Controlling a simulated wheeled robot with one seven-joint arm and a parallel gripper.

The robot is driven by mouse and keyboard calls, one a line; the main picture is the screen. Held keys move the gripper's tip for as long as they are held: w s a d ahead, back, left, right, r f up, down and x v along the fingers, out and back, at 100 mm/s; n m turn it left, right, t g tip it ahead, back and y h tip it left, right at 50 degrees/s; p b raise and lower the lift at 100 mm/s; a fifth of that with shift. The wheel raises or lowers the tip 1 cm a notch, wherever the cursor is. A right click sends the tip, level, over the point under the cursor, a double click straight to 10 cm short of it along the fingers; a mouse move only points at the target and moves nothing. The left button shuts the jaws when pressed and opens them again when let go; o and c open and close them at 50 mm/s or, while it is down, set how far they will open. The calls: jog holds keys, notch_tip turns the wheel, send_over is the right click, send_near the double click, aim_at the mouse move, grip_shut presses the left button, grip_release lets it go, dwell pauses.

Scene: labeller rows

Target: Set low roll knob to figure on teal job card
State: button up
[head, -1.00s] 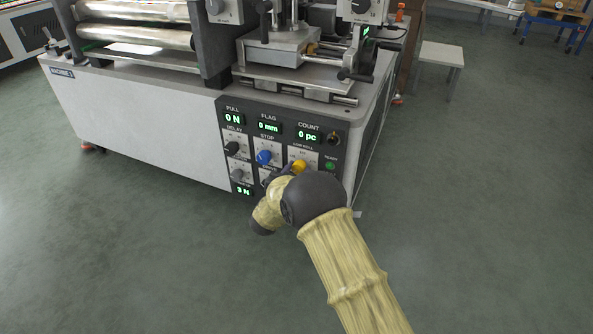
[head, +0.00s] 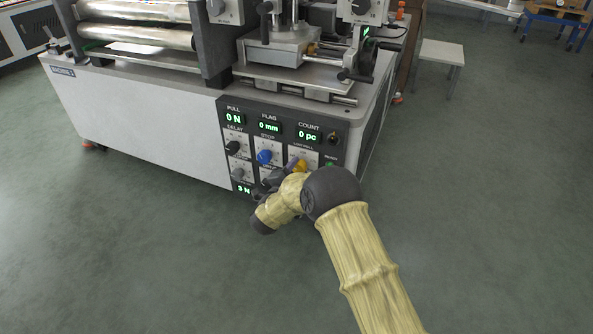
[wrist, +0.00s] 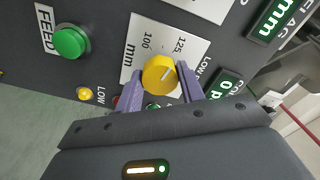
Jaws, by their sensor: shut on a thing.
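The yellow low roll knob (wrist: 158,73) sits on a white plate marked mm, with 100 and 125 readable. Its white pointer line slants toward the upper right in the wrist view, on the 125 side. In the head view the knob (head: 300,165) is at the lower right of the control panel. My gripper (wrist: 161,85) has its two purple fingers on either side of the knob, shut on it. In the head view my gripper (head: 291,170) reaches the panel from the front, partly hidden by my arm. I see no teal job card in either view.
The panel also holds a blue stop knob (head: 264,157), a black delay knob (head: 232,148) and green displays such as the count display (head: 308,135). A green feed button (wrist: 71,41) and a lit amber lamp (wrist: 85,94) are near my gripper.

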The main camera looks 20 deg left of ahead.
jog(key=shift+s+f+m+b, duration=0.1)
jog(key=shift+m+b, duration=0.9)
jog(key=shift+m, duration=2.8)
jog(key=shift+f+m+b, duration=0.1)
jog(key=shift+m+b, duration=0.85)
jog(key=shift+m, duration=2.85)
jog(key=o, duration=1)
jog(key=shift+r, duration=0.15)
jog(key=shift+c, duration=0.2)
